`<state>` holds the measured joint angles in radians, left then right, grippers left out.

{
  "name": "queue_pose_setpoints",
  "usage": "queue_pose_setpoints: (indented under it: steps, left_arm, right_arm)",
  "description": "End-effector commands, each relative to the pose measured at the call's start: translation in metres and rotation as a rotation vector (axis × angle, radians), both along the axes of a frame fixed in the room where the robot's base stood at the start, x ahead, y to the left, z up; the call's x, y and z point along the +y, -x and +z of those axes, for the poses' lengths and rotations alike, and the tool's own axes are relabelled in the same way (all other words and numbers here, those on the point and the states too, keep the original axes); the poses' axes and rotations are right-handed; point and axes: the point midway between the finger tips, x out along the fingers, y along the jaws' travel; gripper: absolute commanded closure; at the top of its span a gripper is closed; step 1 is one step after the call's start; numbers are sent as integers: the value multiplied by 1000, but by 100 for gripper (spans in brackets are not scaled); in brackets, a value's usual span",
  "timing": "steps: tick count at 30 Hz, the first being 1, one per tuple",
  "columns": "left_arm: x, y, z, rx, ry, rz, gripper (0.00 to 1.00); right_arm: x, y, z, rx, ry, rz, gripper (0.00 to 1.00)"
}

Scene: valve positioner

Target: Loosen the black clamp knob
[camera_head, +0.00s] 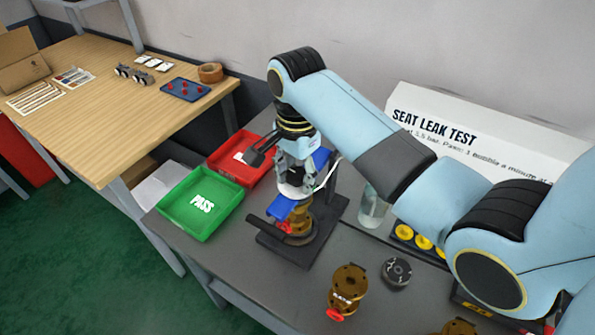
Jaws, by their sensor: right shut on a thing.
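My right gripper (294,182) points down over the test fixture (282,252), shut at the top of its clamp. The black clamp knob is hidden by the fingers, and I cannot make out its outline. Below the gripper, a brass valve (298,222) with a small red part stands upright on the dark fixture base. Blue parts (284,206) of the fixture show beside the gripper and the valve. My left gripper is not in view.
A green PASS tray (201,232) and a red tray (217,167) lie left of the fixture. A loose brass valve (348,288), a dark round part (396,272) and a glass jar (373,207) stand to the right. A white SEAT LEAK TEST sign (450,125) stands behind.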

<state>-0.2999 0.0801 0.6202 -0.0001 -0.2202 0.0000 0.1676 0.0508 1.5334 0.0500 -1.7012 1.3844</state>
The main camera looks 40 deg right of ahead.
Motion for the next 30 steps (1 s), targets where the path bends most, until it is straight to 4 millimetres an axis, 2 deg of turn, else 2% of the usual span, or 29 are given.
queue_pose_setpoints:
  steps: [7,10,24,30]
  left_arm:
    - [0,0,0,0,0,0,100]
    - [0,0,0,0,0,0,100]
    - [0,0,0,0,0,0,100]
    - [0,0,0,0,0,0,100]
  right_arm:
    - [0,1,-1,2,-1,10,100]
    - [0,1,-1,2,-2,101,100]
    - [0,1,-2,3,-2,967,100]
    - [1,2,-2,3,-2,1188,100]
